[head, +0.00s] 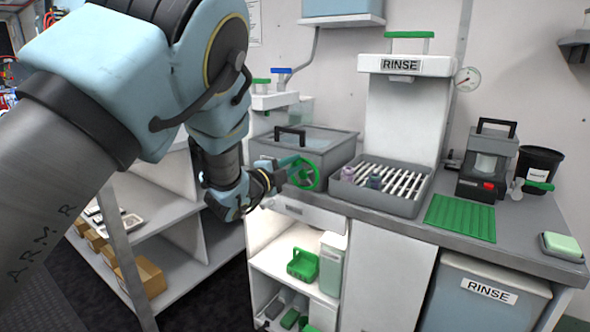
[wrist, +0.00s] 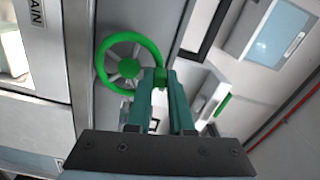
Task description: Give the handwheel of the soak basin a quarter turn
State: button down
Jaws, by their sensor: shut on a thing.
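The soak basin (head: 338,150) is a grey box with a black handle on its lid, at the left end of the counter. Its green handwheel (head: 304,173) is on the front face and also shows in the wrist view (wrist: 128,68), with a green hub and grey spokes. My gripper (head: 289,163) reaches it from the left in the head view. In the wrist view my gripper (wrist: 160,80) has its teal fingers shut on the right side of the wheel's rim. The fingertips hide that short piece of rim.
A RINSE station (head: 402,65) with a slatted tray (head: 382,185) stands right of the basin. A green mat (head: 461,217), a grey machine (head: 488,160) and a black bin (head: 538,165) are farther right. Open shelves (head: 290,265) lie below the basin.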

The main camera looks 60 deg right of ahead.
jog(key=shift+w+f+n+b, duration=0.65)
jog(key=shift+n+b, duration=0.7)
jog(key=shift+n, duration=1.3)
jog(key=shift+w+f+n+b, duration=0.65)
jog(key=shift+n+b, duration=0.7)
jog(key=shift+n, duration=1.35)
jog(key=shift+w+f+n+b, duration=0.45)
jog(key=shift+f+n+b, duration=0.65)
jog(key=shift+n, duration=1.55)
jog(key=shift+r, duration=0.25)
jog(key=c, duration=0.8)
grip_release()
jog(key=shift+d, duration=0.1)
jog(key=a+b, duration=0.2)
jog(key=a, duration=0.8)
jog(key=shift+w+a, duration=0.3)
jog(key=shift+a, duration=0.1)
